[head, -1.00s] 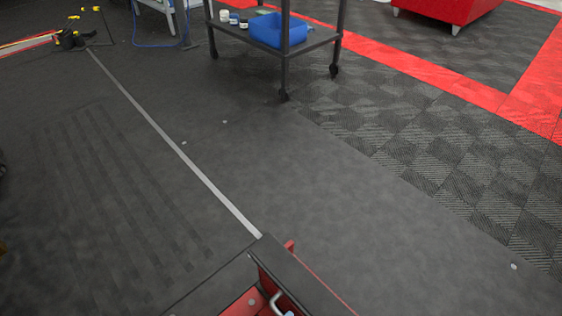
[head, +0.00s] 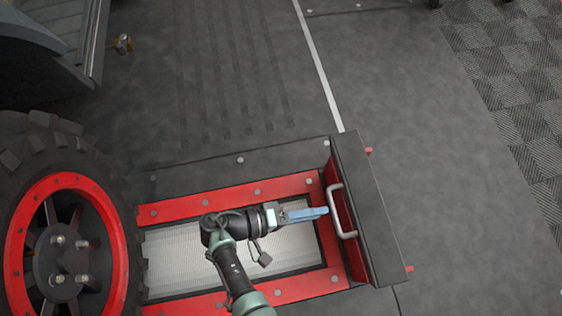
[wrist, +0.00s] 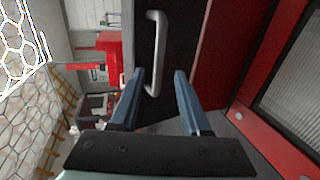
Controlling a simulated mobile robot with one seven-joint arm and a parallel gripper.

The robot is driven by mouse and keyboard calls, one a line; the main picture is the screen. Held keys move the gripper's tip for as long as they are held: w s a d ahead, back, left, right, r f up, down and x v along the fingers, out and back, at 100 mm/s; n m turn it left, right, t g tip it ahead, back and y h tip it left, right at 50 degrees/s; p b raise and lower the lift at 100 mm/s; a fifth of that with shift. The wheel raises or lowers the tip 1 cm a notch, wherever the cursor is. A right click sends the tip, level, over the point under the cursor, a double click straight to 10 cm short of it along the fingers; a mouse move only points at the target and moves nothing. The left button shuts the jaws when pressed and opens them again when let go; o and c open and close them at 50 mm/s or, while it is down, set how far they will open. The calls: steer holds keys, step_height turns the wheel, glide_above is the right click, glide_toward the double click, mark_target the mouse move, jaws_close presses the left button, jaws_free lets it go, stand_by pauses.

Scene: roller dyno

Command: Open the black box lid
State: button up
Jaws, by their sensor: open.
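A black panel (head: 370,210), which looks like the black box lid or its front, stands at the right end of a red-framed floor unit in the head view. A silver bar handle (head: 334,197) is on its left face. My gripper (head: 326,211) has blue fingers pointing right, with tips close to the handle. In the wrist view, the black panel (wrist: 182,35) is ahead and the handle (wrist: 154,45) runs down between the open fingers (wrist: 159,74), nearer the left one. I cannot tell whether the fingers touch it. Nothing is gripped.
The red frame (head: 232,195) surrounds a ribbed light plate (head: 180,262) under my arm. A large tyre with a red rim (head: 18,225) stands at the left. Dark floor (head: 450,200) right of the panel is clear.

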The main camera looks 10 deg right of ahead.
steer(key=v, duration=0.8)
steer(key=shift+p, duration=0.4)
steer(key=shift+s, duration=0.2)
